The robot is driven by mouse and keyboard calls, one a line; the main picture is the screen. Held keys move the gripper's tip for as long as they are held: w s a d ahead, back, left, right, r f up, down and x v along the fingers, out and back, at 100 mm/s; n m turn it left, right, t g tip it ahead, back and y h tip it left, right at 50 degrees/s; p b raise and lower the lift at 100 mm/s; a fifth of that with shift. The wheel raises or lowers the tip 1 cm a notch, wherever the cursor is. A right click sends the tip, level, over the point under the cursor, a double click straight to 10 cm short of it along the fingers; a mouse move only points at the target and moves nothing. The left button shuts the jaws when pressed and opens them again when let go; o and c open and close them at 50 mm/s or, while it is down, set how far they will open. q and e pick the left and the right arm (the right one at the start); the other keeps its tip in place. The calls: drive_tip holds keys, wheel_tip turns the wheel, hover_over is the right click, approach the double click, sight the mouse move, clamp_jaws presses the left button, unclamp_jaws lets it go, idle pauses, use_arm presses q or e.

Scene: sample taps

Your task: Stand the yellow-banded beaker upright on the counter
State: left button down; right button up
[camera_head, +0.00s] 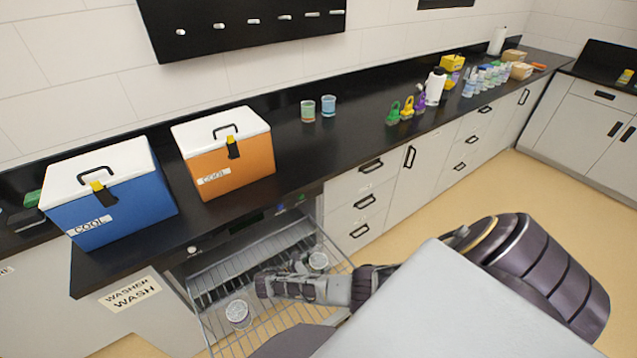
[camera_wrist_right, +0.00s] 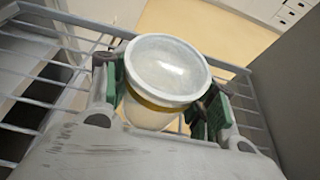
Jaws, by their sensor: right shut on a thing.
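The yellow-banded beaker (camera_wrist_right: 160,103) is between the green-padded fingertips of my right gripper (camera_wrist_right: 158,92) in the right wrist view. Its round white end faces the camera, and I cannot tell whether that end is the mouth or the base. In the head view my right gripper (camera_head: 306,270) is low over the pulled-out wire rack, partly hidden by its own arm. A beaker (camera_head: 318,260) shows at it there, its band unclear. The black counter (camera_head: 290,150) runs along the wall behind. My left gripper is not in view.
Another beaker (camera_head: 238,314) is in the wire rack (camera_head: 222,335) of the washer. A blue cooler (camera_head: 120,205) and an orange cooler (camera_head: 235,165) stand on the counter. A green beaker (camera_head: 308,111) and a blue beaker (camera_head: 328,106) stand beyond them. Counter right of the orange cooler is clear.

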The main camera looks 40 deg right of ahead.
drive_tip(key=shift+r, duration=0.1)
drive_tip(key=shift+r+p, duration=0.55)
drive_tip(key=shift+r, duration=0.55)
wheel_tip(320, 180, up, 5)
drive_tip(key=shift+f+p, duration=0.1)
drive_tip(key=shift+p, duration=0.65)
drive_tip(key=shift+r, duration=1.4)
drive_tip(key=shift+d, duration=0.1)
